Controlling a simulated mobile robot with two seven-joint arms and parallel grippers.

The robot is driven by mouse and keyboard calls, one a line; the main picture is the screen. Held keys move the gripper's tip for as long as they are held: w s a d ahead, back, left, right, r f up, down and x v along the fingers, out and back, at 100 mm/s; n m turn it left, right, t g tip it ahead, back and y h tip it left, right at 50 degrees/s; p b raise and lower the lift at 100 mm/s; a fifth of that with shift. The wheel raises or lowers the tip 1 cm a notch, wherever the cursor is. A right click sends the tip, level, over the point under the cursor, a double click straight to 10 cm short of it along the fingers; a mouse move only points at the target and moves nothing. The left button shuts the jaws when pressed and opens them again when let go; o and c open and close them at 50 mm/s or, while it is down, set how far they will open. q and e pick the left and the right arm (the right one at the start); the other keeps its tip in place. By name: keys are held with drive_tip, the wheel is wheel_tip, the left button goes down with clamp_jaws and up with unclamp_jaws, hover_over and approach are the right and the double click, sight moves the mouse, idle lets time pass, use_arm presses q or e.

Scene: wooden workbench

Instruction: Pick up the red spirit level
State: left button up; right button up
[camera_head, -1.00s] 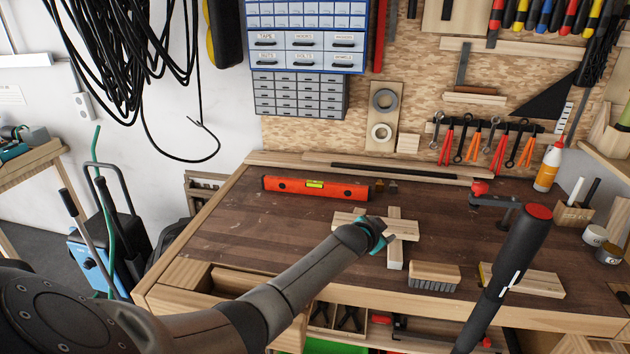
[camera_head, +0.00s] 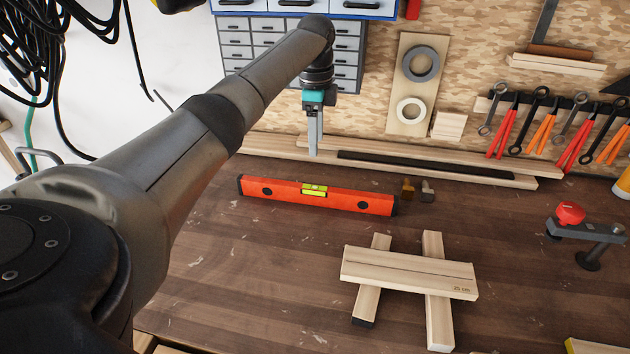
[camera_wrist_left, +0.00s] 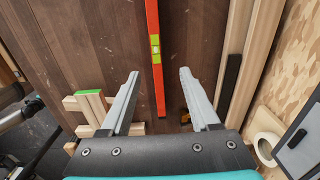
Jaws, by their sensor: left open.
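My left gripper (camera_head: 315,150) is above and behind the level in the head view, pointing down. In the left wrist view my left gripper (camera_wrist_left: 160,78) is open and empty, its fingers apart on either side of the level's line. It does not touch the level. My right gripper is not in view.
Wooden strips (camera_head: 400,162) run along the back of the workbench (camera_head: 240,270). A wooden cross-piece assembly (camera_head: 409,272) lies in front to the right. A red-knobbed clamp (camera_head: 571,213) stands at right.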

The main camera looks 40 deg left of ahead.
use_arm(q)
drive_tip(key=b, duration=0.2)
hover_over(315, 187)
wheel_tip(315, 187, down, 9)
drive_tip(key=shift+a, duration=0.1)
drive_tip(key=shift+s+f+b, duration=0.15)
drive_tip(key=shift+f+b, duration=0.5)
drive_tip(key=shift+f, duration=2.25)
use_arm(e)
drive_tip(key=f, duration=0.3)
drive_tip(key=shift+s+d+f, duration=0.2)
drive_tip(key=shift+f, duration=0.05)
use_arm(q)
drive_tip(key=shift+c, duration=0.2)
drive_tip(key=c, duration=0.6)
clamp_jaws()
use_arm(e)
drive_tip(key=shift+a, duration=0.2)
use_arm(q)
drive_tip(key=shift+r, duration=0.1)
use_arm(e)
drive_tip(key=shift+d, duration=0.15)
